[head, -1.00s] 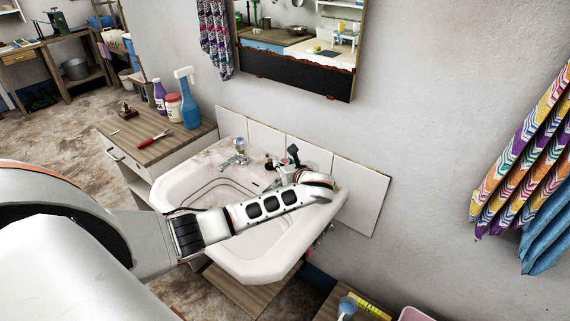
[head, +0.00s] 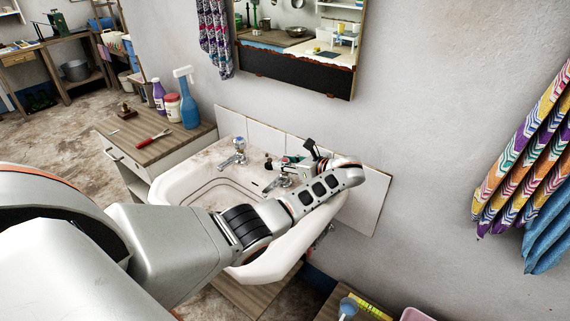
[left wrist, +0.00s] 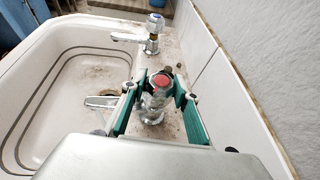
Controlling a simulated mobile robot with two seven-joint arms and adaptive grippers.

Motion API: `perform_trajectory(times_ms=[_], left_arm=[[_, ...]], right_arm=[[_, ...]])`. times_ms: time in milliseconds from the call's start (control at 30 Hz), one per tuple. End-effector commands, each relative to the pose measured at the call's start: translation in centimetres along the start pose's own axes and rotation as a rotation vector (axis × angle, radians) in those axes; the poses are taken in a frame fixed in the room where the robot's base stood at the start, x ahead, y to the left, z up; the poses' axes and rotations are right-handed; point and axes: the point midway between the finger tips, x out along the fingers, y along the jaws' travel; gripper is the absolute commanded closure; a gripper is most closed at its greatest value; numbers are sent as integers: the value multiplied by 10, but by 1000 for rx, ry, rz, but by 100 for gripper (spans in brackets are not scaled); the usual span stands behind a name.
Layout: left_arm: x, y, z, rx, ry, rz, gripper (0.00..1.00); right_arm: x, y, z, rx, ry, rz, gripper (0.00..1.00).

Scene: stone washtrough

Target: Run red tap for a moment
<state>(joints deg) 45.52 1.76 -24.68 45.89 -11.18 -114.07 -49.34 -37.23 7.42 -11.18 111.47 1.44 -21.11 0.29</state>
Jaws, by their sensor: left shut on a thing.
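The red tap (left wrist: 160,84), chrome with a red top, stands on the back ledge of the white sink (left wrist: 75,65). My left gripper (left wrist: 161,78), with green fingers, is shut on the tap's head, a finger on each side. In the head view my left gripper (head: 288,163) is over the right end of the sink's back ledge; the red tap's spout (head: 277,183) shows below it, and my wrist hides part of the sink. No water shows in the parts of the basin in view. My right gripper is not in view.
A blue-topped tap (head: 237,150) stands left of the red one. A wooden-topped cabinet (head: 155,140) with a blue spray bottle (head: 187,100) and a red-handled tool (head: 153,137) is left of the sink. The tiled wall and mirror (head: 298,45) are behind; towels (head: 530,170) hang right.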

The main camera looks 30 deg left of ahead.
Motion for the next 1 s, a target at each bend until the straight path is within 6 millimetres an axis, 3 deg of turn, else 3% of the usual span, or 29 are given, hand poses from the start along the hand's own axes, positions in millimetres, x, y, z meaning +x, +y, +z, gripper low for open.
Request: perform_trajectory(times_ms=[300, 333, 400, 767, 1000], left_arm=[[1, 0, 1, -1, 0, 2, 92], [1, 0, 1, -1, 0, 2, 68], [1, 0, 1, -1, 0, 2, 53], [-2, 0, 0, -1, 0, 0, 53], [-32, -1, -1, -2, 3, -2, 53]], right_arm=[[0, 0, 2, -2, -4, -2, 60], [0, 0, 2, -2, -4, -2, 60], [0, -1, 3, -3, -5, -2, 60], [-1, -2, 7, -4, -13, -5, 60], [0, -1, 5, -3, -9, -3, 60]])
